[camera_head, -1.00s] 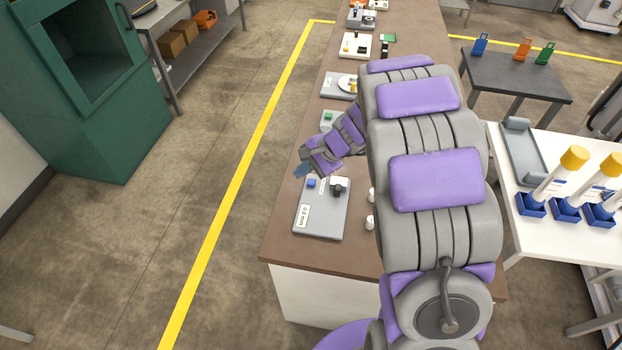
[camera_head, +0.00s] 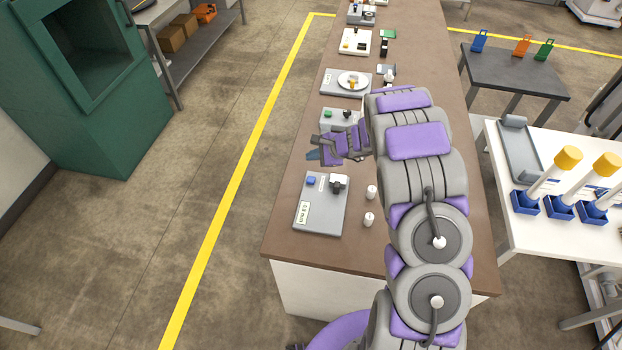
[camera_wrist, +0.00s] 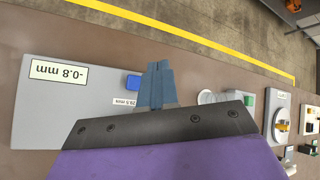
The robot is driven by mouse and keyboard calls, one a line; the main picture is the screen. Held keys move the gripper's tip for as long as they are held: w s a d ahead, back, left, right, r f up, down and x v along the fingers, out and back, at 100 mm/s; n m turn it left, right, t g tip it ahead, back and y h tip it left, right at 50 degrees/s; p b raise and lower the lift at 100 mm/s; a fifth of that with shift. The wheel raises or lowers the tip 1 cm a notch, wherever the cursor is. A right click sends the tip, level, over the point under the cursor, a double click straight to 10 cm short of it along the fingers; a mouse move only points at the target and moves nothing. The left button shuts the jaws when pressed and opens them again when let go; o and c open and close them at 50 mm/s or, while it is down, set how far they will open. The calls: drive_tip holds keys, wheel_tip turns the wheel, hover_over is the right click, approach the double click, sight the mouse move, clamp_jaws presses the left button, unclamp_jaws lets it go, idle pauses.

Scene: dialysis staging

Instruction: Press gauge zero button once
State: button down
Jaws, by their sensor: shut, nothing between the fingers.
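The gauge (camera_head: 321,212) is a grey plate on the near end of the brown bench. It has a blue button (camera_head: 310,180), a dark and white fixture (camera_head: 338,185) and a label reading -0.8 mm. In the wrist view the gauge plate (camera_wrist: 75,95) fills the left side, with its label (camera_wrist: 60,75) upside down and the blue button (camera_wrist: 133,82) just left of my fingers. A small tag there reads 29.5 mm. My gripper (camera_head: 313,155) is shut and empty, beyond the gauge's far edge; its blue-grey fingers also show in the wrist view (camera_wrist: 158,75). I cannot tell its height exactly.
Two white cylinders (camera_head: 370,191) stand right of the gauge. A plate with a green button (camera_head: 327,114) and a plate with a white dish (camera_head: 352,80) lie farther along the bench (camera_head: 300,245). A white table (camera_head: 510,225) stands at the right.

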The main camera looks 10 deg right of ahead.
drive_tip(key=shift+f, duration=0.1)
drive_tip(key=b, duration=0.3)
hover_over(313, 180)
wheel_tip(313, 180, down, 7)
drive_tip(key=shift+r, duration=0.15)
drive_tip(key=shift+f+b, duration=0.9)
drive_tip(key=shift+f, duration=0.05)
idle(1.3)
drive_tip(key=shift+s+f+b, duration=0.1)
drive_tip(key=shift+f+b, duration=0.3)
drive_tip(key=shift+b, duration=0.15)
drive_tip(key=shift+f+b, duration=0.45)
idle(0.6)
drive_tip(key=shift+r, duration=0.15)
drive_tip(key=shift+r+p, duration=0.5)
drive_tip(key=shift+r, duration=0.3)
